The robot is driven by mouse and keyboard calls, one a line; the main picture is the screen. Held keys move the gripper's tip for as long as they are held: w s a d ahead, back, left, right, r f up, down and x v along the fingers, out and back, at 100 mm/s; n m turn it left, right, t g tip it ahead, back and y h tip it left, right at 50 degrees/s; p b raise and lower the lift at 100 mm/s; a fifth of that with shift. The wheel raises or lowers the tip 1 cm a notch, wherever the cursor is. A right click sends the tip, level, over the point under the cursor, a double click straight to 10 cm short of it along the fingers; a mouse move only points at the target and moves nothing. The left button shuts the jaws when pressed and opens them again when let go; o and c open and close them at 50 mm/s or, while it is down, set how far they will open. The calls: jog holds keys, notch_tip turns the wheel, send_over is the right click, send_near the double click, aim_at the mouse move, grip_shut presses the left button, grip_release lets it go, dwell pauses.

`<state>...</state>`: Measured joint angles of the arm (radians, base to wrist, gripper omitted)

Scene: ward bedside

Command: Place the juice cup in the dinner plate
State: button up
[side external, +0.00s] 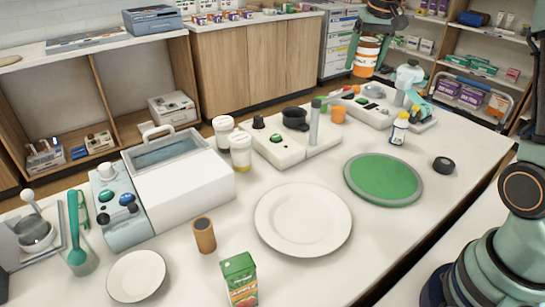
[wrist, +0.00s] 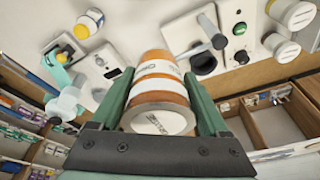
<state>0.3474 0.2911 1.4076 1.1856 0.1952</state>
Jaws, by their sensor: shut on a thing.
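The juice cup (wrist: 158,92) is orange with white bands and a pale end with print. My gripper (wrist: 158,78) is shut on it, one green finger on each side. In the side external view the juice cup (side external: 366,56) hangs high at the upper right, beyond the far side of the table, below my gripper (side external: 370,34). The dinner plate (side external: 303,220), large, round, white and empty, lies flat at the table's front middle, well apart from the cup. The plate is not in the wrist view.
A green round mat (side external: 384,178) lies right of the plate. A juice carton (side external: 240,280), a brown cylinder (side external: 203,235) and a small plate (side external: 136,277) are left of it. White-lidded cups (side external: 241,152), a white bottle (side external: 399,130) and device trays (side external: 290,145) stand behind.

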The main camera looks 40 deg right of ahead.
jog(key=s+a+n+y, duration=0.1)
jog(key=s+a+n, duration=0.1)
jog(key=a, duration=0.7)
jog(key=s+a+n, duration=0.2)
jog(key=a, duration=0.6)
jog(key=n+y, duration=0.1)
jog(key=n, duration=0.3)
send_over(298, 218)
notch_tip(298, 218, down, 2)
jog(key=f, duration=1.1)
jog(key=s+f, duration=0.1)
jog(key=f, duration=0.4)
jog(key=shift+d, duration=0.15)
jog(key=shift+f, duration=2.25)
jog(key=shift+f, duration=0.15)
jog(key=o, duration=1.4)
